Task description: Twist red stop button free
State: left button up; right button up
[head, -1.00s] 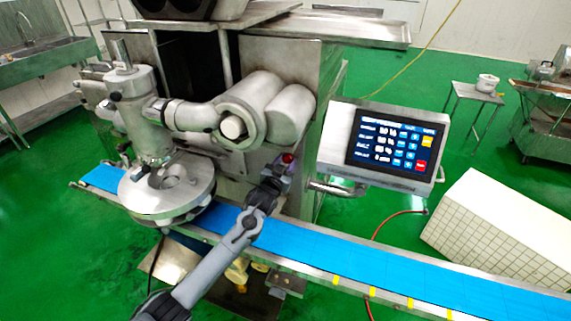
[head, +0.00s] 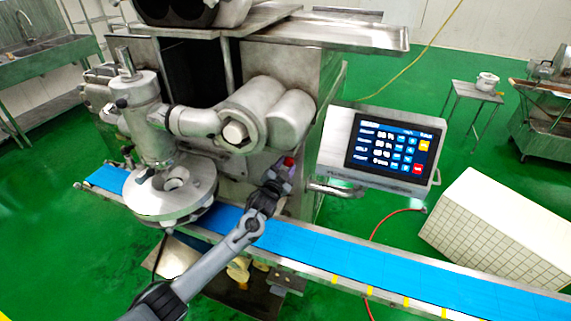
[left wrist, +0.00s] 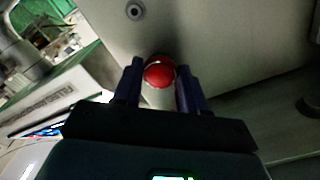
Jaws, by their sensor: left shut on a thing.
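The red stop button (left wrist: 159,72) is a round red knob on the pale metal face of the machine, between the two dark fingers of my left gripper (left wrist: 158,84) in the left wrist view. The fingers are shut on its sides. In the head view the red stop button (head: 289,162) shows as a small red spot just past my left gripper (head: 282,172), on the machine's front below the big cylinders. Part of the button is hidden by the fingers. My right gripper is not in view.
A blue conveyor belt (head: 330,256) runs below my left arm. A control panel (head: 390,147) with a lit screen stands right of the button. A round steel head (head: 170,193) stands over the belt on the left. A small round fitting (left wrist: 135,11) is on the metal face.

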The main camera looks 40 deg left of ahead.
pick_arm(q)
jog(key=shift+a+f+m+p, duration=0.15)
jog(key=shift+m+p, duration=0.25)
jog(key=shift+m, duration=0.6)
jog(key=shift+f+m, duration=0.1)
jog(key=shift+m, duration=0.4)
jog(key=o, duration=0.8)
jog(key=shift+o, duration=1.3)
jog(key=shift+w, duration=0.2)
jog(key=shift+s+r, duration=0.15)
jog(key=shift+r, duration=0.05)
jog(key=shift+s, duration=0.1)
